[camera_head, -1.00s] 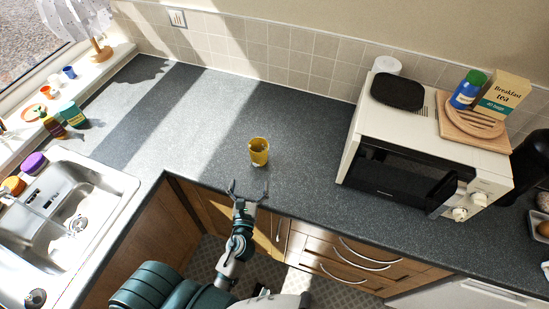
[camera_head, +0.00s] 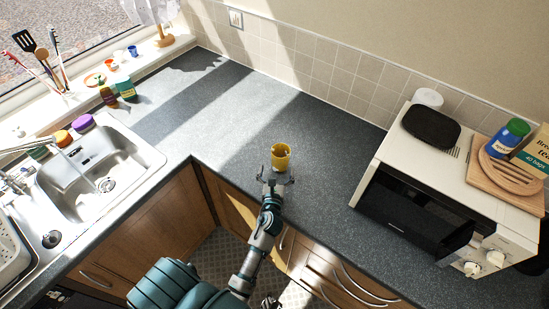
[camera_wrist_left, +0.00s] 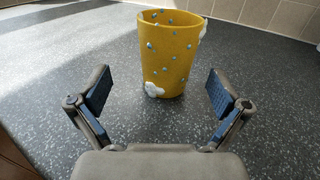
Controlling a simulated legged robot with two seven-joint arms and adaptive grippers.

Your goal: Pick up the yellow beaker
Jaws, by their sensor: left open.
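The yellow beaker (camera_head: 281,156) stands upright on the dark grey worktop (camera_head: 226,112). In the left wrist view the beaker (camera_wrist_left: 168,55) has blue dots and white raised patches, and its open rim faces up. My left gripper (camera_head: 276,174) is at the worktop's front edge, just on the near side of the beaker. In the left wrist view the left gripper (camera_wrist_left: 158,95) is open, with one finger to each side of the beaker's near side. The beaker is a little ahead of the fingers, and I see no contact. My right gripper is not in view.
A white microwave (camera_head: 400,205) stands on the right, with a black dish (camera_head: 431,127) and a wooden board (camera_head: 505,178) on top. A steel sink (camera_head: 100,170) is at the left. The worktop around the beaker is clear back to the tiled wall (camera_head: 310,65).

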